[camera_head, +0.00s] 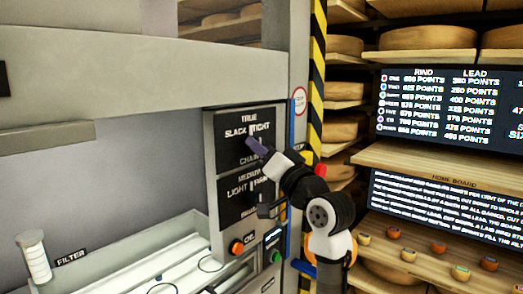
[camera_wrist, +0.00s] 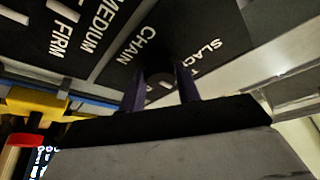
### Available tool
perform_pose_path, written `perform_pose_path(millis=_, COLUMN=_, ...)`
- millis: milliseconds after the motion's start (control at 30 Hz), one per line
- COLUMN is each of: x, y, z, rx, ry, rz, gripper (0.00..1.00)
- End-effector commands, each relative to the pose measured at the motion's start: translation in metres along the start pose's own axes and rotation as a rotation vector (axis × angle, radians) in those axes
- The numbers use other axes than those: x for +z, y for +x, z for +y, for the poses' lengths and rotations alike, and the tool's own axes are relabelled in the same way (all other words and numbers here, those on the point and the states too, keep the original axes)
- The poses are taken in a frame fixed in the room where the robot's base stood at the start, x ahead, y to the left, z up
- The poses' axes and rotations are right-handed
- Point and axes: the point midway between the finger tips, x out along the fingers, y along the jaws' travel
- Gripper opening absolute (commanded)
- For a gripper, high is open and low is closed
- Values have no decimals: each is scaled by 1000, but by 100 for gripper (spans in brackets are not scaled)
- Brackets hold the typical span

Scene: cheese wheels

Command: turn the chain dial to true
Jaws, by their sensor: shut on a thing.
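The chain dial (camera_wrist: 160,88) shows in the wrist view as a dark round knob between the two purple fingers of my gripper (camera_wrist: 161,86). It sits on a black panel (camera_head: 232,150) lettered TRUE, SLACK, TIGHT and CHAIN. In the head view my gripper (camera_head: 256,148) reaches the panel from the lower right, below the words SLACK and TIGHT, and covers the dial. The fingers are shut on the dial. A pale upright mark stands between SLACK and TIGHT, under TRUE. I cannot tell which way the dial points.
A lower panel (camera_head: 232,205) reads LIGHT, MEDIUM and FIRM, partly behind my arm. Below are an orange button (camera_head: 237,247) and a green button (camera_head: 275,256). A white filter cylinder (camera_head: 36,258) stands at left. Shelves of cheese wheels (camera_head: 427,37) and lettered screens are at right.

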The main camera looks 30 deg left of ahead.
Motion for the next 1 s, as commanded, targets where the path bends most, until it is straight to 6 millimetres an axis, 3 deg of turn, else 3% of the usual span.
perform_pose_path(millis=67, x=0, y=0, z=0, rx=0, ry=0, rz=0, gripper=10)
perform_pose_path(millis=100, x=0, y=0, z=0, rx=0, ry=0, rz=0, gripper=38)
perform_pose_path(millis=233, x=0, y=0, z=0, rx=0, ry=-1, rz=0, gripper=54)
perform_pose_path(millis=500, x=0, y=-1, z=0, rx=0, ry=-1, rz=0, gripper=54)
perform_pose_path(millis=633, x=1, y=-11, z=2, rx=0, ry=-1, rz=2, gripper=54)
perform_pose_path(millis=1000, x=3, y=-91, z=3, rx=2, ry=-3, rz=3, gripper=54)
